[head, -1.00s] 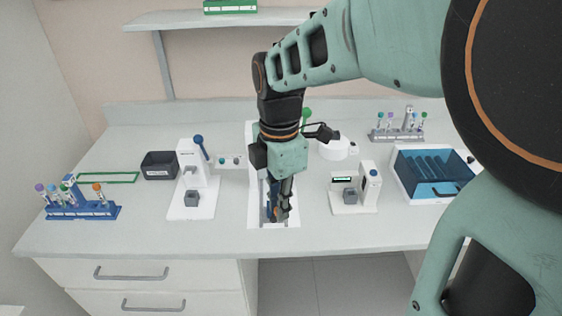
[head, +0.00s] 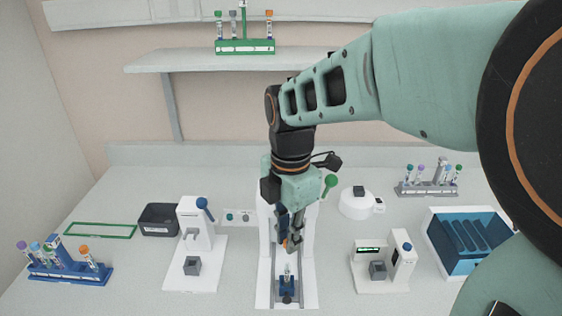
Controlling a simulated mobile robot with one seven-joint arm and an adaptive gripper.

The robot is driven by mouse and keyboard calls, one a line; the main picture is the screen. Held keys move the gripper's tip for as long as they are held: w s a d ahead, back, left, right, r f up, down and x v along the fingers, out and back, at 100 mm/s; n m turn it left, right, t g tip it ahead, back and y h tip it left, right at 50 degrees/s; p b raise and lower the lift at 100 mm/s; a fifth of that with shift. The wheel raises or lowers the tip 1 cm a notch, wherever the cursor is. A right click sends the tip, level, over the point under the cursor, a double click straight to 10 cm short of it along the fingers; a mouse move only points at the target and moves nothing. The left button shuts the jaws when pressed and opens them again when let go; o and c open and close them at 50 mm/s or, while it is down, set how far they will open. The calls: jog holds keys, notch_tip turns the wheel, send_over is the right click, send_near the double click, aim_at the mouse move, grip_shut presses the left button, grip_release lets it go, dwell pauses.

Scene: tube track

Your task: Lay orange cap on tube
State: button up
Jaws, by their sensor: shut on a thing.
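My gripper (head: 291,250) points down over the white track device (head: 265,290) at the middle of the bench. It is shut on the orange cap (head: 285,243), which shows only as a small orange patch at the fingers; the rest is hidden.
A white stand (head: 196,240) is on the left and a white display device (head: 384,268) on the right. A blue tube rack (head: 70,267) is far left, a grey rack (head: 427,188) back right, a blue bin (head: 465,240) at right. A green rack (head: 244,46) sits on the shelf.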

aim_at(287, 265)
jog(key=shift+w+f, duration=0.1)
jog(key=shift+w, duration=0.2)
jog(key=shift+s+f+b, duration=0.15)
jog(key=shift+f+b, duration=0.5)
jog(key=shift+b, duration=0.1)
notch_tip(287, 265, down, 3)
jog(key=b, duration=0.2)
jog(key=shift+f+b, duration=0.1)
jog(key=shift+b, duration=0.2)
jog(key=shift+f, duration=0.45)
jog(key=shift+f, duration=0.35)
dwell(0.9)
jog(key=o, duration=0.7)
jog(key=shift+o, duration=0.2)
jog(key=shift+r, duration=0.1)
